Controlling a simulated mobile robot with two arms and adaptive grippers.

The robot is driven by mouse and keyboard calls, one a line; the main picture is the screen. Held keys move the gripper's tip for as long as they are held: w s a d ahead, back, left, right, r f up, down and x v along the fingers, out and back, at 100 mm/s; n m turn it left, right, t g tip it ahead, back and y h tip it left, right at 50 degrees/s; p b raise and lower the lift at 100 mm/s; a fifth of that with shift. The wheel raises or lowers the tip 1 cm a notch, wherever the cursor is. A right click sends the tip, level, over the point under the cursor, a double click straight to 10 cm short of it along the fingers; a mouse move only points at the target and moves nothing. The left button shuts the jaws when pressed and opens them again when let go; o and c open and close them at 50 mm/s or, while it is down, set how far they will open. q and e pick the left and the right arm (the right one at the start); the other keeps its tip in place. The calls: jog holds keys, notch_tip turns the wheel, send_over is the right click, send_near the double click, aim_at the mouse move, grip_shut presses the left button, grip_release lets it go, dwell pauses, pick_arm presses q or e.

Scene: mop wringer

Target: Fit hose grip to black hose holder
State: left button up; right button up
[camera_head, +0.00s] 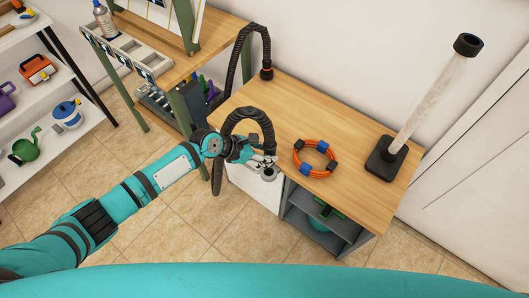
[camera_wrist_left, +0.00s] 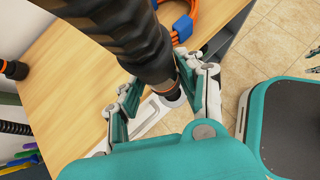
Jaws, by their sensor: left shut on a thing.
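My left gripper (camera_head: 265,163) is shut on the end of a black ribbed hose (camera_head: 246,112), at the front edge of the wooden table. The hose arches up and over from the left into the gripper. In the left wrist view the thick hose (camera_wrist_left: 130,35) narrows to a dark grip end (camera_wrist_left: 167,84) between the fingers. I cannot tell which thing is the black hose holder. A black fitting with an orange ring (camera_head: 266,73) stands at the table's back left, with ribbed hose arching from it. Small grey pieces at the left wrist view's right edge may be my right gripper.
An orange cable coil (camera_head: 315,158) lies right of the gripper. A clear tube (camera_head: 431,97) on a black base (camera_head: 386,158) stands at the table's right. A grey open shelf (camera_head: 322,222) is below. The table's middle (camera_head: 315,110) is clear.

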dwell(0.4)
pick_arm(q)
jog(key=shift+r+p, duration=0.2)
jog(key=shift+p, duration=0.35)
jog(key=shift+f, duration=0.35)
notch_tip(320, 180, down, 4)
jog(key=b, duration=0.3)
jog(key=shift+f, duration=0.25)
jog(key=shift+r, duration=0.15)
jog(key=shift+p, duration=0.8)
jog(key=shift+f+b, duration=1)
jog(key=shift+f, duration=0.85)
dwell(0.5)
